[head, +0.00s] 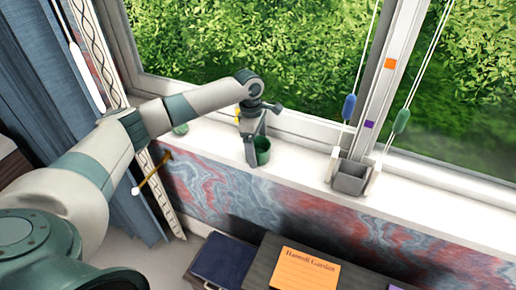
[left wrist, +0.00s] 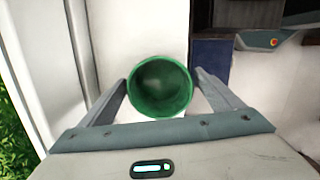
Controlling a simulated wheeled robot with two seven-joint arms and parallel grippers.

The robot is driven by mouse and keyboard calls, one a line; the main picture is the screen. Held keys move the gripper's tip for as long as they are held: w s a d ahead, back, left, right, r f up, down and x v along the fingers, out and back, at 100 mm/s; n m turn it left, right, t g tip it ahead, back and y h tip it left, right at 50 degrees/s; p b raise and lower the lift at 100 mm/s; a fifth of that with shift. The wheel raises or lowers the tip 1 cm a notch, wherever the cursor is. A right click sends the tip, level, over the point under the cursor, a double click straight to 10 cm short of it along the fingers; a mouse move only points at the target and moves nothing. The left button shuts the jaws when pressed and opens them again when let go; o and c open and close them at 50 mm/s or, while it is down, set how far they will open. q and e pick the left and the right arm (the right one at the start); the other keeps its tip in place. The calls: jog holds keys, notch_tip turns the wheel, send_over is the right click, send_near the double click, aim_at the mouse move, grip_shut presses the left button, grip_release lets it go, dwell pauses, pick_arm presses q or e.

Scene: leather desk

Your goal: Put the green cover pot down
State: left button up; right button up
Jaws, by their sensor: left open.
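The green cover pot (head: 262,150) stands upright on the white windowsill (head: 300,172). In the left wrist view the pot (left wrist: 160,88) is seen from above, round and empty inside. My left gripper (head: 252,150) is at the pot, partly in front of it in the head view. In the left wrist view its two fingers (left wrist: 160,96) are on either side of the pot. The fingers are open, with a gap visible on the right side; on the left the finger is close to the rim, and contact cannot be told. My right gripper is not in view.
A grey square holder (head: 350,177) stands on the sill to the right, near hanging cords with a blue tassel (head: 348,107) and a green tassel (head: 401,121). The window frame rises behind. The sill between pot and holder is clear.

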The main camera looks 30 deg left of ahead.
pick_arm(q)
notch_tip(320, 180, up, 12)
jog(key=a+b, duration=0.1)
jog(key=b, duration=0.2)
jog(key=shift+a, duration=0.2)
jog(key=shift+s+f, duration=0.15)
dwell(0.3)
